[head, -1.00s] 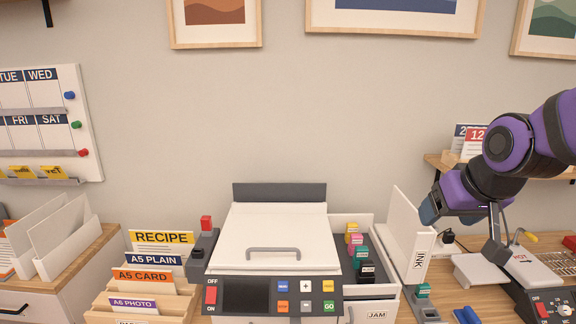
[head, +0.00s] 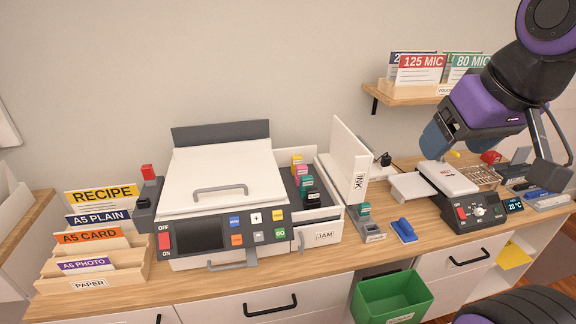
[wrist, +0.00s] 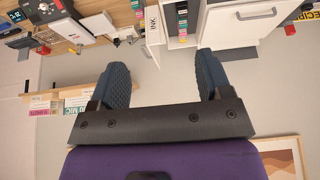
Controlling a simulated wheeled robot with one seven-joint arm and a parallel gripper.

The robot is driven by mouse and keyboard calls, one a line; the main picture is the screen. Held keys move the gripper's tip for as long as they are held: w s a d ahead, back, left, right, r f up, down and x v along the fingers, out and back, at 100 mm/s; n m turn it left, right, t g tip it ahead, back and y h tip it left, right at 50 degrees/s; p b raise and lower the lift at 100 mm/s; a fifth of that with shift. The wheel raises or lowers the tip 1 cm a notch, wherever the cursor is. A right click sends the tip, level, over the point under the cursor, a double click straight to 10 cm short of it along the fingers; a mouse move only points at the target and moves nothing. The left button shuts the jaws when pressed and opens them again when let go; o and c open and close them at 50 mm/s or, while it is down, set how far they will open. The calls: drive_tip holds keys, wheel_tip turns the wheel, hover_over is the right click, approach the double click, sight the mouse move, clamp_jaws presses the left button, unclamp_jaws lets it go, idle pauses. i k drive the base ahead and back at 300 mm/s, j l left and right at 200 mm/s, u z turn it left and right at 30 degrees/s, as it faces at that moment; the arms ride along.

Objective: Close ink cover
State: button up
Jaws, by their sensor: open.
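The ink cover (head: 349,160) is a white panel marked INK, standing upright and open on the right side of the printer's ink bay (head: 318,214). Several coloured cartridges (head: 305,182) show uncovered in the bay. My gripper (head: 490,160) is open and empty, up and to the right of the cover, apart from it. In the wrist view the ink cover (wrist: 154,24) appears upside down beyond the fingers, near the top, with the cartridges beside it. The fingers touch nothing in that view.
The printer (head: 215,182) has a closed lid with a handle. A stapler-like device (head: 369,230) and a blue item (head: 404,230) lie right of the bay. A laminator (head: 452,190) stands below my gripper. A shelf (head: 405,100) is behind. A green bin (head: 390,297) sits below the desk.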

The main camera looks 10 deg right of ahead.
sight(348, 163)
drive_tip(key=l+u, duration=0.15)
drive_tip(key=l, duration=0.35)
drive_tip(key=l+u, duration=0.15)
drive_tip(key=l, duration=0.35)
drive_tip(key=k+l+u, duration=0.15)
drive_tip(key=l, duration=0.35)
drive_tip(key=l+u, duration=0.15)
drive_tip(key=l, duration=0.35)
drive_tip(key=k+l+u, duration=0.15)
drive_tip(key=l, duration=0.3)
drive_tip(key=k+l+u, duration=0.15)
drive_tip(key=l, duration=0.3)
drive_tip(key=i+l+u, duration=0.15)
drive_tip(key=i+j+u, duration=0.1)
drive_tip(key=i+j, duration=0.3)
drive_tip(key=i, duration=0.15)
